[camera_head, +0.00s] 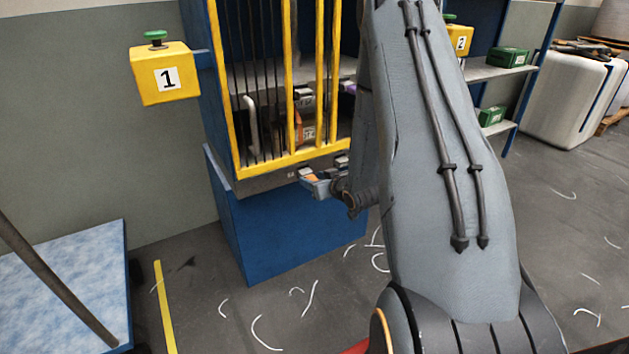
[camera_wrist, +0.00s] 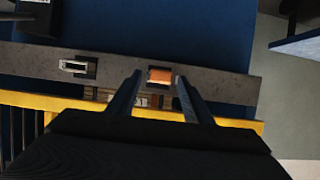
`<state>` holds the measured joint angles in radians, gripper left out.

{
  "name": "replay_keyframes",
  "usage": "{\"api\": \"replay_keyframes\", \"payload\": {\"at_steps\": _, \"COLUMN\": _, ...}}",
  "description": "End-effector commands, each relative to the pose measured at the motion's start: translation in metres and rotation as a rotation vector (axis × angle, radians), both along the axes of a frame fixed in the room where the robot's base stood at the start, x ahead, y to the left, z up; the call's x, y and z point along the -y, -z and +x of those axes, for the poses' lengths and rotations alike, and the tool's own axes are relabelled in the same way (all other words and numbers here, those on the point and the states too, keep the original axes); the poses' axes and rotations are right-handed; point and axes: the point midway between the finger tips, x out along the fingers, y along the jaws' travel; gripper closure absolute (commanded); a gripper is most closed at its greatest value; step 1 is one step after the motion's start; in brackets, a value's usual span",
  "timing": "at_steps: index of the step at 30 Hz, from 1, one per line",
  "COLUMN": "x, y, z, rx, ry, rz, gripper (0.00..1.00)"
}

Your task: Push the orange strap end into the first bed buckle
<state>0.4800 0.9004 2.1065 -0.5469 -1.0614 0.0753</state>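In the wrist view my gripper (camera_wrist: 159,75) reaches over the grey bed edge with one finger on each side of an orange strap end (camera_wrist: 160,76). Narrow gaps show between the strap end and the fingers, so the gripper looks open around it. The strap end lies at a dark buckle opening in the bed edge; how deep it sits cannot be told. A second, metal buckle (camera_wrist: 77,66) is to its left, with no orange in it. In the head view my gripper (camera_head: 313,184) is small at the bed edge, just below a buckle (camera_head: 305,173).
Yellow frame bars (camera_head: 290,75) and thin dark rods stand above the bed edge. A blue base (camera_head: 290,235) is below. A yellow box marked 1 (camera_head: 164,78) juts out at left. White scraps lie on the floor. My arm hides the right part of the loom.

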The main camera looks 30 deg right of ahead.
Motion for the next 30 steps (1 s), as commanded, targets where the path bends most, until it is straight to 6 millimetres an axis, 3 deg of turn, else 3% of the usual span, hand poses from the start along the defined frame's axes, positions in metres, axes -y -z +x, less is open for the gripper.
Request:
{"api": "replay_keyframes", "payload": {"at_steps": 8, "x": 0.0, "y": -0.003, "z": -0.006, "rx": 0.0, "ry": 0.0, "rz": 0.001, "gripper": 0.54}}
{"api": "replay_keyframes", "payload": {"at_steps": 21, "x": 0.002, "y": -0.027, "z": -0.064, "rx": 0.0, "ry": 0.0, "rz": 0.0, "gripper": 0.54}}
{"api": "replay_keyframes", "payload": {"at_steps": 30, "x": 0.002, "y": -0.03, "z": -0.072, "rx": 0.0, "ry": 0.0, "rz": 0.0, "gripper": 0.54}}
